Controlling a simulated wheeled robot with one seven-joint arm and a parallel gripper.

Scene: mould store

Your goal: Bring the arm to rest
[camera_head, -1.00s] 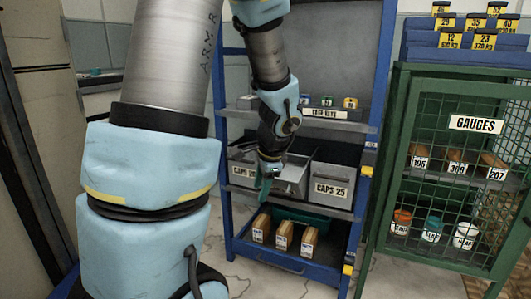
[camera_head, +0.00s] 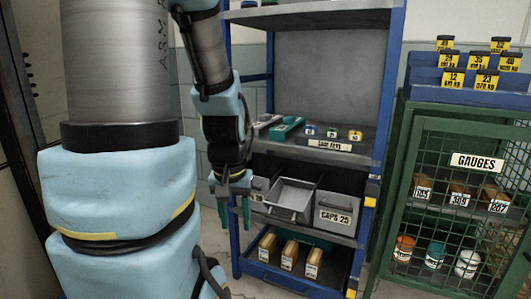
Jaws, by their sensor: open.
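My gripper (camera_head: 234,213) hangs pointing down at the left front of the blue shelf rack (camera_head: 235,250). Its two green fingers are apart with nothing seen between them. My arm fills the left of the view and bends down toward the rack. The gripper is at about the height of the shelf with the grey bins, just left of the open-topped grey bin (camera_head: 291,197). Whether it touches the rack's post cannot be told.
A grey bin marked CAPS 25 (camera_head: 336,215) stands on the same shelf. Small labelled items (camera_head: 332,133) sit above, and upright tan blocks (camera_head: 290,255) below. A green mesh cabinet marked GAUGES (camera_head: 405,160) stands at right, with yellow-tagged blocks (camera_head: 452,80) on top.

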